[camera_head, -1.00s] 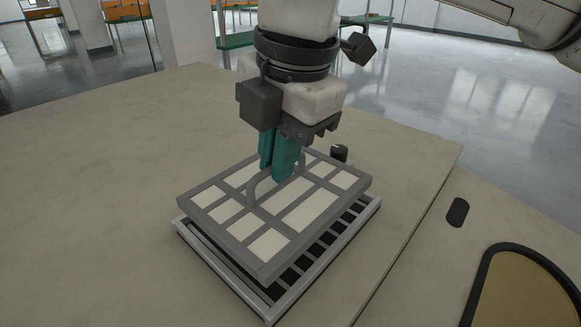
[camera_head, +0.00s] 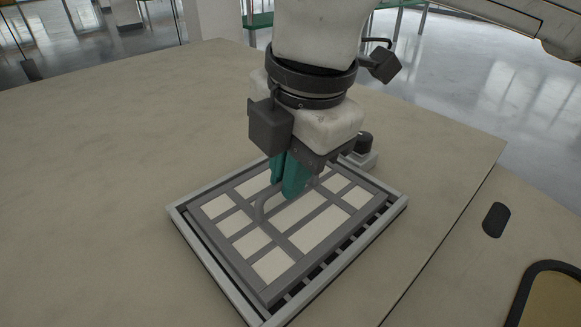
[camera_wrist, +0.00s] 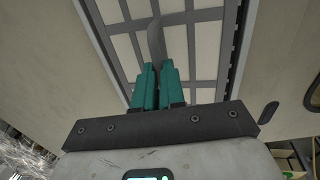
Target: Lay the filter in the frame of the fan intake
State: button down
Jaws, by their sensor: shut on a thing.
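The filter (camera_head: 320,228) is a flat grey grid with cream panels and a grey arched handle (camera_head: 260,207) on top. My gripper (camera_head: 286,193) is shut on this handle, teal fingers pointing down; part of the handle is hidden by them. The filter lies inside the outline of the fan intake's light metal frame (camera_head: 346,257), nearly level and close to it. Dark slots show along the filter's right side. I cannot tell whether it rests fully on the intake. The wrist view shows the filter (camera_wrist: 207,46) beyond my fingers (camera_wrist: 158,70).
A dark knob (camera_head: 365,143) on a small grey block stands just behind the intake. The beige table (camera_head: 100,190) is clear to the left. A dark oval slot (camera_head: 496,219) and a dark-rimmed tan pad (camera_head: 552,300) are at the right.

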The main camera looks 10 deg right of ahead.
aim_at(304, 214)
jog(key=c, duration=1.2)
grip_release()
jog(key=shift+r, duration=0.1)
jog(key=shift+r+p, duration=0.2)
jog(key=shift+p, duration=0.25)
jog(key=r, duration=0.3)
jog(key=s+d+r+b, duration=0.1)
jog(key=r, duration=0.3)
jog(key=s+r, duration=0.1)
jog(key=r, duration=0.3)
jog(key=shift+d+r, duration=0.15)
jog(key=shift+r, duration=0.1)
